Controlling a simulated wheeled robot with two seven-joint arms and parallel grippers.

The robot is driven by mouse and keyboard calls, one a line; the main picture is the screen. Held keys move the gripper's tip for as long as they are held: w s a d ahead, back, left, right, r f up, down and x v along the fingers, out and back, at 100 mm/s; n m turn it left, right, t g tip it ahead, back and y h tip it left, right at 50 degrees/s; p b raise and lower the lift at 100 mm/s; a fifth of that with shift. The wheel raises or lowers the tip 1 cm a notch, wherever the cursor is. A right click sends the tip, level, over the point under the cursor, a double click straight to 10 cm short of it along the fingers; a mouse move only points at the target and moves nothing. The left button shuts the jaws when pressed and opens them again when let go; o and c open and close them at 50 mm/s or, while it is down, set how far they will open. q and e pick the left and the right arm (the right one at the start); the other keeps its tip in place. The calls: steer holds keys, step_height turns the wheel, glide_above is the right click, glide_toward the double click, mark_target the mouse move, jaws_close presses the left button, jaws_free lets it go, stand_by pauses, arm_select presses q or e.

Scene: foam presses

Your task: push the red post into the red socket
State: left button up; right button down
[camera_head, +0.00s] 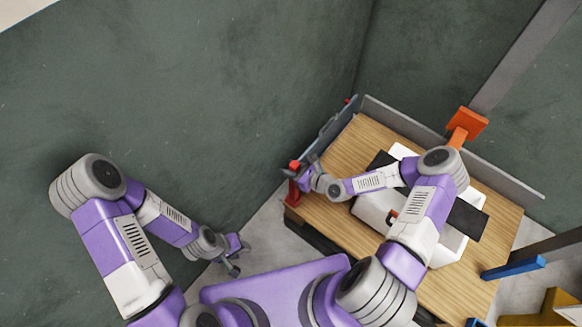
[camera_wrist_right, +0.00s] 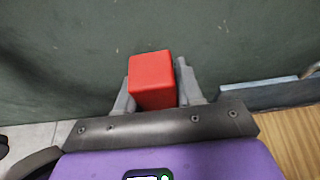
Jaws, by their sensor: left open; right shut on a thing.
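My right gripper (camera_head: 296,172) is at the left corner of the wooden table, shut on a red block, which I take for the red post (camera_head: 295,164). In the right wrist view the red post (camera_wrist_right: 152,80) stands between the two fingers, its top face and one side showing. A red upright piece (camera_head: 292,192) shows just below the gripper at the table corner; I cannot tell whether it is the socket or part of the post. No socket opening is visible. My left gripper (camera_head: 234,266) is open and empty, off the table to the left.
The wooden table (camera_head: 335,160) has a grey raised rail (camera_head: 420,132) along its back edge. A white container (camera_head: 372,214) with dark panels sits on it, partly behind my right arm. An orange block (camera_head: 467,122) stands at the back, a blue bar (camera_head: 513,267) at the right.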

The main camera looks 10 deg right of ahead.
steer(key=shift+f, duration=0.75)
steer(key=c, duration=0.6)
jaws_free()
steer(key=shift+c, duration=0.2)
steer(key=p+v, duration=0.2)
steer(key=v, duration=0.5)
steer(key=shift+s+d+r, duration=0.15)
steer(key=shift+s, duration=0.05)
